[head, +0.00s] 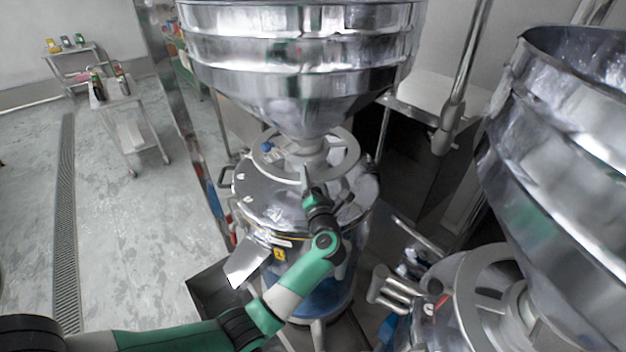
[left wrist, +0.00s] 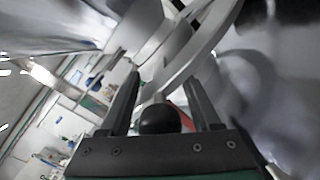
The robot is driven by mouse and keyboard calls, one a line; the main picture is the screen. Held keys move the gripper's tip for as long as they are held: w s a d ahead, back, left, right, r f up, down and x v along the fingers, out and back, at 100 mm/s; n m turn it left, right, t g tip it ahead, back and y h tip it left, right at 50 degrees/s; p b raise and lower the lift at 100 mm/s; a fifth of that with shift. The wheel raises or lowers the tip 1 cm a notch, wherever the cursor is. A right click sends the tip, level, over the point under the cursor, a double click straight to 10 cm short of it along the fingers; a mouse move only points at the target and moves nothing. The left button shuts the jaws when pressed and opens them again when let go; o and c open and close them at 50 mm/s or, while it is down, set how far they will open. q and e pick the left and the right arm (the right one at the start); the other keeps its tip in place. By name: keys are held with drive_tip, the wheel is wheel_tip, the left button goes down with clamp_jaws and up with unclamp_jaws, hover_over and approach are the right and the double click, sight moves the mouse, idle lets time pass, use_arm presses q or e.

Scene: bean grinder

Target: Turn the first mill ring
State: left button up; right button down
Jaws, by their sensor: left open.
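The first mill's grey ring (head: 348,160) circles the neck under the near hopper (head: 300,45), on top of the steel mill body (head: 262,205). My left gripper (head: 305,172) reaches up to the ring's front edge. In the left wrist view the gripper (left wrist: 162,100) is open, with its two dark fingers apart. A round black knob (left wrist: 158,119) shows between the fingers, near their base. The pale ring (left wrist: 203,42) curves just past the fingertips; I cannot tell if they touch it. My right gripper does not show.
A second mill with a large hopper (head: 570,120) and its own ring (head: 478,268) stands at the right. A vertical steel pipe (head: 462,75) stands behind. Carts (head: 130,120) with small items are at the far left, across open floor (head: 120,240).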

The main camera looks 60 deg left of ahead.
use_arm(q)
clamp_jaws()
idle(0.3)
drive_tip(key=shift+r, duration=0.15)
idle(1.0)
